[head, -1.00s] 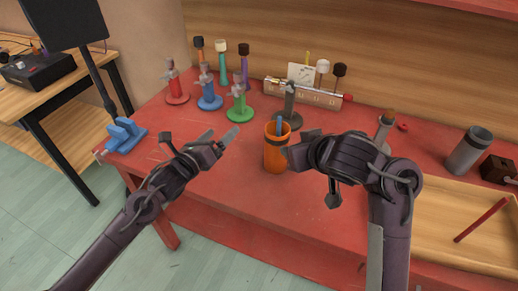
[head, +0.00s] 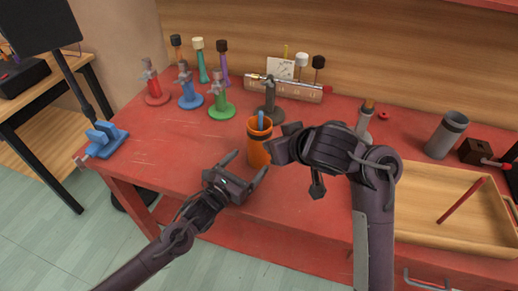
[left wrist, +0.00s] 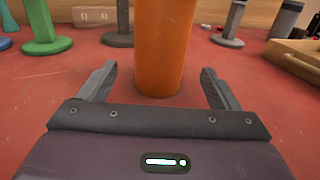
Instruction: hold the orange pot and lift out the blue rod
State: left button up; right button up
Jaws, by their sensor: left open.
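The orange pot (head: 257,152) stands upright on the red table, with a dark band near its rim. The blue rod (head: 261,121) stands in it, its top sticking out above the rim. My left gripper (head: 248,166) is open in front of the pot, low over the table. In the left wrist view the pot (left wrist: 164,45) rises between and just beyond the two spread fingers; they do not appear to touch it. My right gripper (head: 284,146) is at the pot's right side near the rim; its fingers are largely hidden, so I cannot tell its opening or contact.
A dark grey stand (head: 270,97) is close behind the pot. Red, blue and green (head: 220,100) stands are at the back left. A blue clamp (head: 103,137) sits at the left edge. A wooden tray (head: 420,232) with a red stick lies right. The table's front left is clear.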

aim_at(260, 150)
pick_arm(q)
jog(key=x, duration=0.7)
jog(key=shift+r, duration=0.15)
jog(key=c, duration=1.2)
jog(key=shift+o, duration=0.2)
